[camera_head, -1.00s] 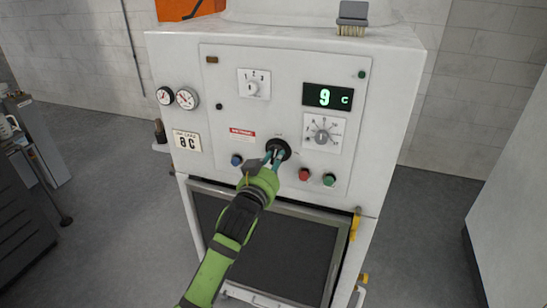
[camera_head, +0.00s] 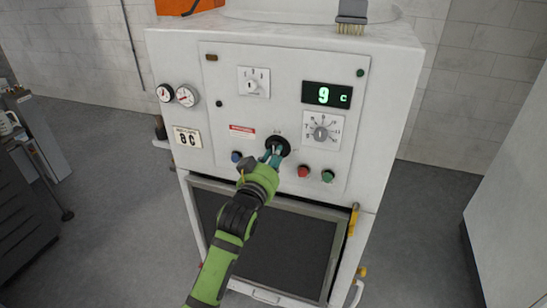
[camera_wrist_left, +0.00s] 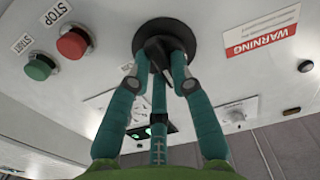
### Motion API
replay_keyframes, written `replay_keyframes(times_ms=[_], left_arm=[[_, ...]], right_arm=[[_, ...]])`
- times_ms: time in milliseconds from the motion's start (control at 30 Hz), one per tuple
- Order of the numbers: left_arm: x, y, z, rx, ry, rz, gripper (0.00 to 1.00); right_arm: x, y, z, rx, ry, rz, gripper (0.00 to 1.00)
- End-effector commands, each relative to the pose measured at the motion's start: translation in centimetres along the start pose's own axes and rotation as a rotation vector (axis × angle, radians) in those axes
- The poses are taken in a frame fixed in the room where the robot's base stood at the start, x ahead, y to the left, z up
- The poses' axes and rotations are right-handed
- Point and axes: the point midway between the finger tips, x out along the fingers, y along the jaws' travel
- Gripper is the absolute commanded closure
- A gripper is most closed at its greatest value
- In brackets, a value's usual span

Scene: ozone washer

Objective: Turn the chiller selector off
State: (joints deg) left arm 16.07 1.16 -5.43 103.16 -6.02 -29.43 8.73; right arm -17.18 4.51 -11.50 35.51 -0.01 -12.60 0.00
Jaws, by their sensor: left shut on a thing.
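The chiller selector is a black round knob (camera_head: 284,146) low in the middle of the white machine's front panel (camera_head: 230,110). It also shows in the left wrist view (camera_wrist_left: 180,28), with its black grip between my fingertips. My left gripper (camera_head: 273,155) is at the knob, its teal fingers shut on the grip. In the left wrist view the left gripper's fingers (camera_wrist_left: 166,65) close around the grip from both sides. The fingers hide part of the knob, and its pointer position is hard to read. My right gripper is not in view.
Close by are a blue button (camera_head: 237,157), a red stop button (camera_head: 303,171) and a green start button (camera_head: 327,176). A display (camera_head: 327,95) reads 9 C. A dark-windowed door (camera_head: 275,240) is below.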

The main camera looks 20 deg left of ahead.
Motion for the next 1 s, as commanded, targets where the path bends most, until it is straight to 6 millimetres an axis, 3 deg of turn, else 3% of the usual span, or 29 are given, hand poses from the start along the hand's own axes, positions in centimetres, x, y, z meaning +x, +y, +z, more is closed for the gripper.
replay_keyframes(times_ms=[33,67,100,533,1000], left_arm=[[0.0,0.0,-0.3,-0.004,0.008,0.001,0.7],[0.0,0.0,-0.3,-0.004,0.008,0.001,0.58],[0.0,0.0,-0.3,-0.003,0.007,0.0,0.54],[-0.8,0.0,-0.1,0.0,0.003,0.0,0.54],[-9.7,0.0,-0.1,-0.001,0.002,0.0,0.54]], right_arm=[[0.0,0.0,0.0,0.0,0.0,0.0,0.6],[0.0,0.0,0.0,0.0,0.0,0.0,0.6],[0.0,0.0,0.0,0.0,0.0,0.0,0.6],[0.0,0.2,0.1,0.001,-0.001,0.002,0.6],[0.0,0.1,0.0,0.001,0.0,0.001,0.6]])
